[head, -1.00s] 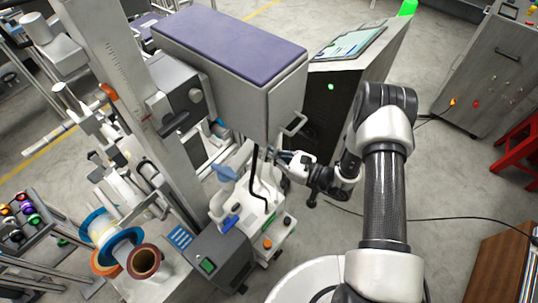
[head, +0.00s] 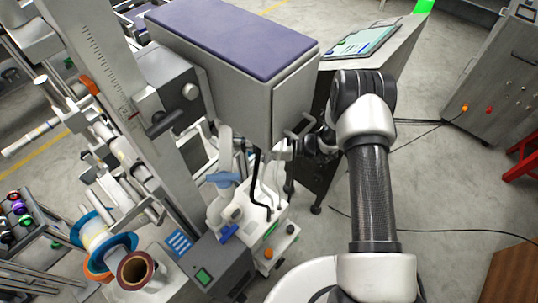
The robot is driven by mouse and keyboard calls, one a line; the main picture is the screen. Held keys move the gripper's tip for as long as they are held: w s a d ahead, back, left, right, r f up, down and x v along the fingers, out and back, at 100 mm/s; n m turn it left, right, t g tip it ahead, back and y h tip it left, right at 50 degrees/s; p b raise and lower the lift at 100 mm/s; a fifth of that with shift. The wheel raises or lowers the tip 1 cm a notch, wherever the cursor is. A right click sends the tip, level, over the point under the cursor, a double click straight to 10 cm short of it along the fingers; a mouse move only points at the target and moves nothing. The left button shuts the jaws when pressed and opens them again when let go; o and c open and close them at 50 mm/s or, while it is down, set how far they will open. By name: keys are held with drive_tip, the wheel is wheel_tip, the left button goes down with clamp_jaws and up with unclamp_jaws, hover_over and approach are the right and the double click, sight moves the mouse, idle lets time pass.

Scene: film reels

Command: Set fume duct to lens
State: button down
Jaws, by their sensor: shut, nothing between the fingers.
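A white jointed arm with a pale blue hood (head: 222,180), which looks like the fume duct, stands on a small white bench unit below the big grey machine head. My gripper (head: 250,145) reaches in from the right under the lower edge of that head, close to the upper part of this white arm. It is shut and empty. Its fingertips are small and partly hidden by the head and a black bent tube (head: 257,182), so I cannot tell if they touch anything. I cannot make out the lens clearly.
The grey head with a purple top (head: 235,40) hangs close above my gripper. A slanted console with a screen (head: 365,40) stands behind. Film reels (head: 105,245) are at lower left. A grey box with a green button (head: 215,268) is in front.

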drive_tip(key=shift+w+a, duration=0.1)
drive_tip(key=shift+a, duration=0.6)
drive_tip(key=w+d+p, duration=0.1)
drive_tip(key=w+d, duration=0.1)
drive_tip(key=d, duration=1.2)
drive_tip(key=s+a+n+g, duration=0.1)
drive_tip(key=a+g, duration=0.3)
drive_tip(key=a, duration=0.9)
drive_tip(key=shift+s+a+r+n, duration=0.15)
drive_tip(key=shift+s+a+n, duration=0.2)
drive_tip(key=shift+n, duration=0.45)
